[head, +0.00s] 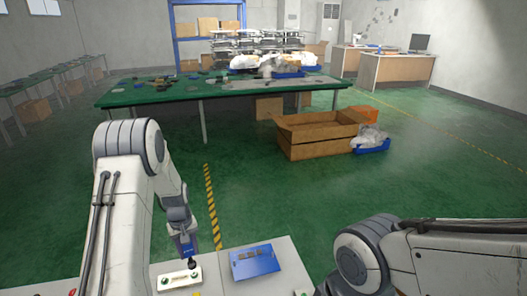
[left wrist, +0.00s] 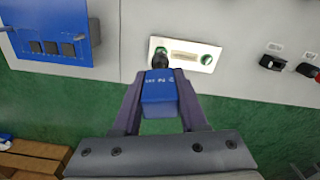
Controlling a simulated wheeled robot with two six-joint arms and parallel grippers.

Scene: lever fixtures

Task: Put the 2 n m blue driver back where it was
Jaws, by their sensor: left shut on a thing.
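The blue driver (left wrist: 160,95) is between the fingers of my left gripper (left wrist: 164,76), which is shut on it. Small pale lettering shows on the driver's face. The driver (head: 186,247) also shows in the head view, under my left gripper (head: 184,240). A blue block with dark square slots (head: 254,262) lies to the right on the bench. My right gripper is out of view.
The pale bench (head: 222,283) carries the plate and block. In the left wrist view, a black switch (left wrist: 272,63) sits right of the plate. A cardboard box (head: 315,140) and a green table (head: 225,95) stand beyond.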

